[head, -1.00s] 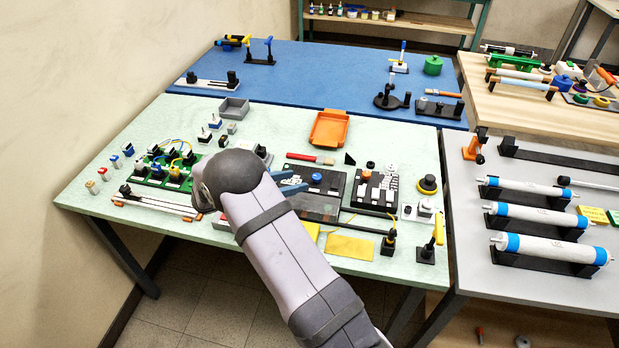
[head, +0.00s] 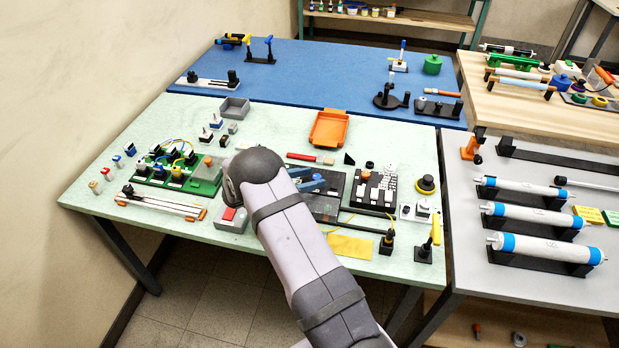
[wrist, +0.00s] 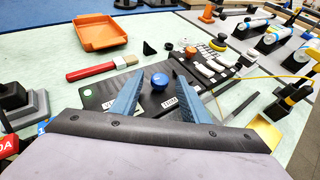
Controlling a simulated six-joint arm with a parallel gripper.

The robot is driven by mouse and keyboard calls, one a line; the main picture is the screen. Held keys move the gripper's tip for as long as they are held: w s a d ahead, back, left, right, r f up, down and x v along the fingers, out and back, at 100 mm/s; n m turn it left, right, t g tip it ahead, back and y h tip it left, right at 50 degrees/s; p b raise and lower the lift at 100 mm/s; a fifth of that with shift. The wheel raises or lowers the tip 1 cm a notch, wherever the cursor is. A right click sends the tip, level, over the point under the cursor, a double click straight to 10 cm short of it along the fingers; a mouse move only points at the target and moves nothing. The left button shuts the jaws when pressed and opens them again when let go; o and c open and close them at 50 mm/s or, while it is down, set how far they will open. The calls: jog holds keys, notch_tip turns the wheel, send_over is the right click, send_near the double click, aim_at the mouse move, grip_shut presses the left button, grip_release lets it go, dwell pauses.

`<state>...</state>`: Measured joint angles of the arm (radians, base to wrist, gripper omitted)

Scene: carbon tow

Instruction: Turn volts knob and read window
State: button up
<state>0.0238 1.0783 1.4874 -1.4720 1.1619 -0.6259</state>
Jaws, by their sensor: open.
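A round blue knob (wrist: 159,81) stands on a black panel (wrist: 98,97) in the wrist view. My gripper (wrist: 159,88) is open, with its two blue fingers apart on either side of the knob; I cannot tell whether either touches it. White labels lie in front of the knob, partly covered by the fingers and too small to read surely. In the head view my gripper (head: 308,178) is over the black panel (head: 325,207), and the knob is not clearly seen. I cannot make out a readout window.
A red-handled brush (head: 309,157) and an orange tray (head: 329,128) lie behind the panel. A black block with white keys (head: 374,194) stands to its right. A grey box with a red button (head: 232,219) is left of my arm. A yellow sheet (head: 350,246) lies in front.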

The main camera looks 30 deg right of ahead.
grip_shut()
jog(key=shift+w+f+m+b, duration=0.15)
jog(key=shift+m+b, duration=0.15)
jog(key=shift+b, duration=0.4)
jog(key=shift+m+g+b, duration=0.4)
jog(key=shift+g+b, duration=0.2)
jog(key=shift+g, duration=0.2)
jog(key=shift+r, duration=0.2)
grip_release()
jog(key=shift+b+v, duration=1.05)
jog(key=shift+v, duration=2.65)
